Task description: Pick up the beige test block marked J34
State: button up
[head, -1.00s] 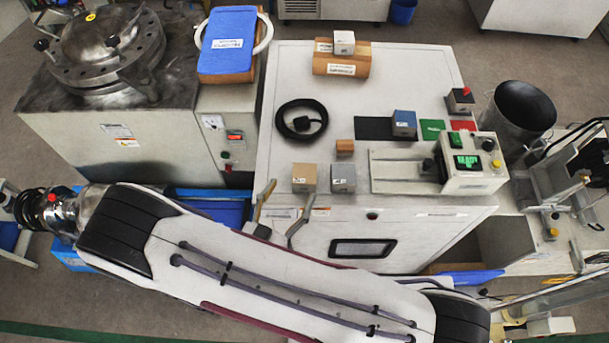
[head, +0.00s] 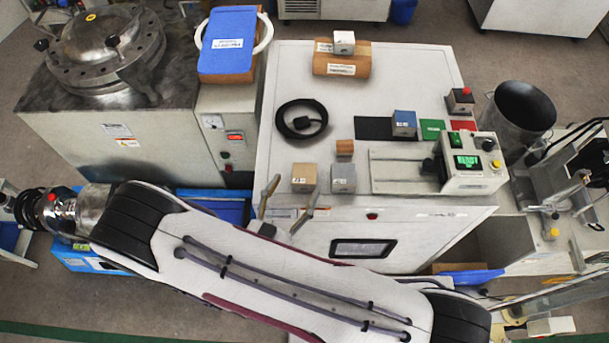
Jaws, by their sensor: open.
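A beige test block (head: 304,177) sits near the front edge of the white cabinet top, with a small label on its front that is too small to read. A grey block (head: 343,178) stands just to its right. My gripper (head: 295,187) is open and empty at the cabinet's front edge. One finger shows left of the beige block and the other just in front of its lower right side. I cannot tell whether either finger touches the block.
A small brown block (head: 345,147) lies behind the grey block. A black cable coil (head: 301,119) lies behind the beige block. A tester with a green display (head: 467,162) stands to the right. A blue block (head: 404,123) sits near coloured mats.

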aim_at(304, 173)
jog(key=shift+w+d, duration=0.15)
jog(key=shift+w, duration=0.15)
jog(key=shift+w+d, duration=0.1)
jog(key=shift+w, duration=0.1)
jog(key=shift+x, duration=2.4)
jog(key=shift+d, duration=0.1)
jog(key=c, duration=1.5)
